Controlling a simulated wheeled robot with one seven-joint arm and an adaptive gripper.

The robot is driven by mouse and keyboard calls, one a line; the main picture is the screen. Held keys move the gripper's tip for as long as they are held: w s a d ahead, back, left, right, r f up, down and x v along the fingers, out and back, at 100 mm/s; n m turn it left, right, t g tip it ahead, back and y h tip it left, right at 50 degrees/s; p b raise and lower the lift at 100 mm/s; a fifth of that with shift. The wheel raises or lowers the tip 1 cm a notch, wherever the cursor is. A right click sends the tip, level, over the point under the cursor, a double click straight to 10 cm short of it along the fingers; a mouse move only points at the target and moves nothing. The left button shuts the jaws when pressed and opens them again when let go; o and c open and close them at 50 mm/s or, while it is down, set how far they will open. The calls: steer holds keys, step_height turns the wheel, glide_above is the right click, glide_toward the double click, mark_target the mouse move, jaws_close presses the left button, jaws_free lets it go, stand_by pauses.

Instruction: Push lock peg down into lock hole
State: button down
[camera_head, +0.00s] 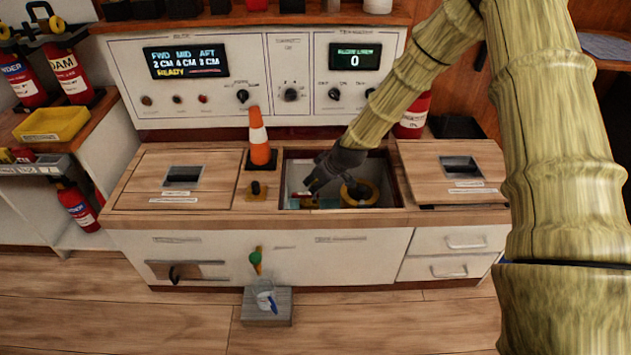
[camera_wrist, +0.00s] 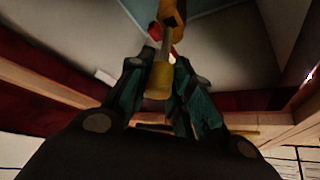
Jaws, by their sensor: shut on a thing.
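My gripper (camera_head: 312,186) reaches into the open compartment (camera_head: 284,172) in the middle of the counter. In the wrist view, my gripper (camera_wrist: 160,88) is shut on a yellow cylindrical thing (camera_wrist: 159,80) with a thin shaft leading to an orange part (camera_wrist: 172,12). I cannot tell whether this is the lock peg.
A yellow ring-shaped thing (camera_head: 360,192) lies in the compartment, right of my gripper. Closed wooden lids (camera_head: 150,180) flank the compartment. A control panel (camera_head: 265,75) rises behind, and a step with a clear cup (camera_head: 264,292) is below.

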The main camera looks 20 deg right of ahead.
mark_target(315, 199)
steer(key=shift+f+b, duration=0.65)
steer(key=shift+f, duration=1.5)
stand_by(0.4)
steer(key=shift+r+p, duration=0.25)
steer(key=shift+p, duration=0.05)
steer(key=shift+r+p, duration=1.4)
steer(key=shift+r, duration=0.15)
stand_by(0.3)
steer(key=shift+p, duration=0.9)
stand_by(1.1)
steer(key=shift+f+b, duration=0.35)
steer(key=shift+f, duration=0.6)
stand_by(0.3)
